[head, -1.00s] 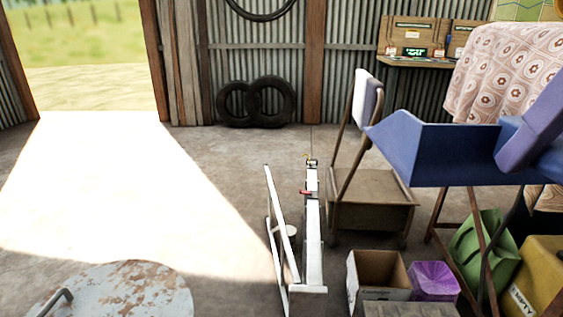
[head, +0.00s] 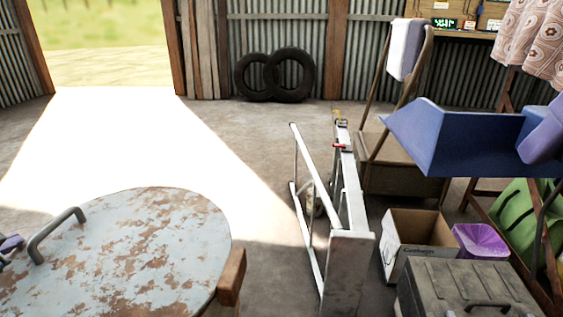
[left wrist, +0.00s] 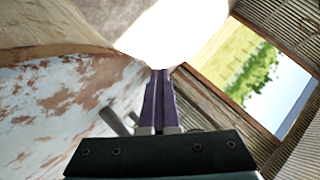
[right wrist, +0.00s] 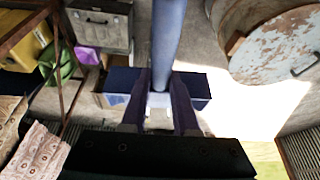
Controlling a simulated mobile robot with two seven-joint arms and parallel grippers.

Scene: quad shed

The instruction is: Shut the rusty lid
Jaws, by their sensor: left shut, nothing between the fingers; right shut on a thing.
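The rusty lid (head: 150,250) is a round, pale blue-grey disc with brown rust, low at the left of the head view. Its grey bar handle (head: 58,233) stands near the lid's left side. The lid also shows in the right wrist view (right wrist: 285,50), over a pale round body; I cannot tell whether it sits fully down. My left gripper (head: 10,243) is at the left edge of the head view, beside the handle, shut and empty; its purple fingers show in the left wrist view (left wrist: 158,95). My right gripper (right wrist: 160,95) is shut on a blue pole-like thing (right wrist: 168,40).
A wooden block (head: 231,277) is at the lid's right rim. A white folded frame (head: 345,230) stands to the right of the lid. A cardboard box (head: 415,238), a purple bin (head: 480,240) and a grey case (head: 455,290) crowd the right. Sunlit floor lies beyond the lid.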

